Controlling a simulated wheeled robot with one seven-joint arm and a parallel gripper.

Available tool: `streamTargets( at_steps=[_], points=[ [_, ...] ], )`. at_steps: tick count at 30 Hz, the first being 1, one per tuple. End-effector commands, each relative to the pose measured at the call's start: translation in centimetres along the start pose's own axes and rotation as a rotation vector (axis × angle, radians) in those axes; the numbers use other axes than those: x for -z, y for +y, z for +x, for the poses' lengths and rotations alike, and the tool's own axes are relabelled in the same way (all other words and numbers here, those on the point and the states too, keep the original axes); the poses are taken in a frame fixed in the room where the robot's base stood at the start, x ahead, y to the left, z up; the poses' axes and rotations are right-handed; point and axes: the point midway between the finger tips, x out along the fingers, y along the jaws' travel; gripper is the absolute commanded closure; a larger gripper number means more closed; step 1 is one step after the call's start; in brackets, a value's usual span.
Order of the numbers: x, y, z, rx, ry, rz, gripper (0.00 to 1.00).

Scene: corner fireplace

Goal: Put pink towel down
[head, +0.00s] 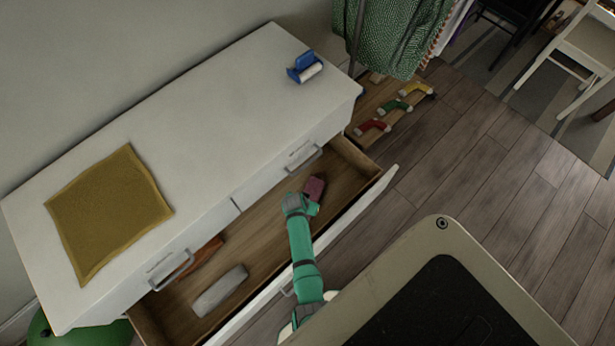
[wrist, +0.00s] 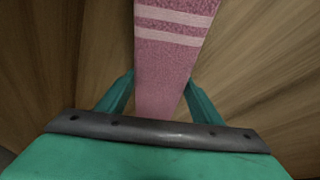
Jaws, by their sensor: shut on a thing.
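The pink towel (head: 315,187) is a folded, narrow bundle. In the wrist view the towel (wrist: 172,60) shows two pale stripes and runs between the fingers. My gripper (head: 301,203) is shut on it, over or inside the right part of the open drawer (head: 258,222). The wrist view shows my gripper (wrist: 158,95) with a finger on each side of the towel and wood around it. I cannot tell whether the towel touches the drawer floor.
A grey rolled cloth (head: 220,290) and an orange-brown item (head: 203,258) lie in the drawer's left part. The dresser top's middle is clear.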

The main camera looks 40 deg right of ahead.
Motion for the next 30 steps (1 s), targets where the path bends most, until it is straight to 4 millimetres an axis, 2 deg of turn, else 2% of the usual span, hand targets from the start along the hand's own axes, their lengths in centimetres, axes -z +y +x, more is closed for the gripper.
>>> streamTargets(
  at_steps=[2, 7, 18, 19, 21, 30],
  points=[
    [1.3, 0.2, 0.5, -0.003, 0.002, 0.003, 0.67],
    [0.8, 0.3, 1.6, -0.003, -0.001, 0.004, 0.67],
    [0.5, -0.2, 1.7, 0.001, 0.000, -0.004, 0.67],
    [0.4, -0.2, 1.8, 0.001, -0.001, -0.004, 0.38],
    [0.4, -0.2, 1.7, 0.002, -0.001, -0.003, 0.21],
    [0.4, -0.1, 1.7, 0.001, -0.001, -0.002, 0.21]
  ],
)
